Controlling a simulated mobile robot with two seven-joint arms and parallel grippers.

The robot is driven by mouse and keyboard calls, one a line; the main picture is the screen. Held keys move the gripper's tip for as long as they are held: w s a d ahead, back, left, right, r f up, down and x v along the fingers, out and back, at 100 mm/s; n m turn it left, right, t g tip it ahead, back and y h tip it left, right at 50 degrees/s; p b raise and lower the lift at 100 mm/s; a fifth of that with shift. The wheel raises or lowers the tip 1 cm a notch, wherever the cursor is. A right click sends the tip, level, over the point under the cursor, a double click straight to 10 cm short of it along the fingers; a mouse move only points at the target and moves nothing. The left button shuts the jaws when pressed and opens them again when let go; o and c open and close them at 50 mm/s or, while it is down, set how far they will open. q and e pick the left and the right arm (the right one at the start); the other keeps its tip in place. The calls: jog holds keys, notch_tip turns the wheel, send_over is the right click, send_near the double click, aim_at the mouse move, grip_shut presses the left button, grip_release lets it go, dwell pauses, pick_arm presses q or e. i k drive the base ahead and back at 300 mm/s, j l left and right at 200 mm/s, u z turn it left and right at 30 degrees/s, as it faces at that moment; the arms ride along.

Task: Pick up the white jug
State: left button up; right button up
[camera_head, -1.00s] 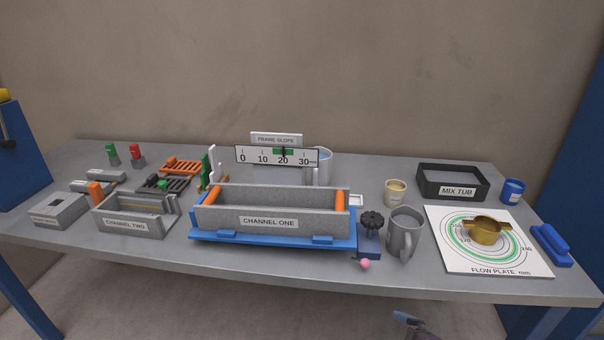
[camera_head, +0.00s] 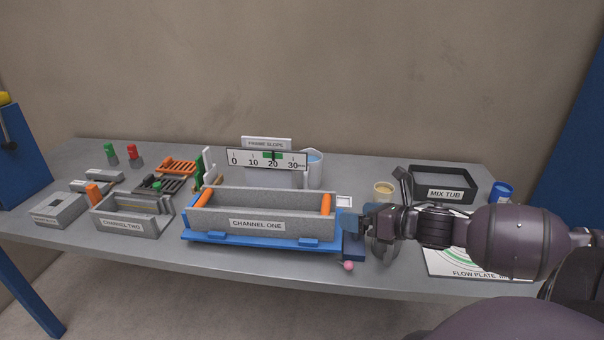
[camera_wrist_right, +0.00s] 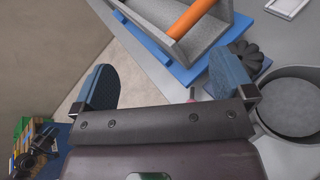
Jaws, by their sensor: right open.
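The white jug (camera_head: 314,169) stands at the back of the table with pale blue contents, partly hidden behind the slope gauge; it is not in the right wrist view. My right gripper (camera_head: 372,205) is open and empty, in front and to the right of the jug, near the right end of the channel one trough. Its two blue fingers stand wide apart in the right wrist view (camera_wrist_right: 167,80). My left gripper is not in view.
The channel one trough (camera_head: 257,224) and slope gauge (camera_head: 266,159) stand in front of the jug. A grey mug (camera_head: 381,249) is mostly hidden behind my right gripper; it shows in the wrist view (camera_wrist_right: 289,104). A beige cup (camera_head: 384,190) and black mix tub (camera_head: 446,195) stand right.

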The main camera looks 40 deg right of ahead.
aim_at(311, 179)
jog(key=i+l, duration=0.25)
jog(key=l, duration=0.15)
jog(key=i+l, duration=0.25)
jog(key=l, duration=0.15)
jog(key=i+l, duration=0.2)
jog(key=l, duration=0.2)
jog(key=i+u, duration=0.05)
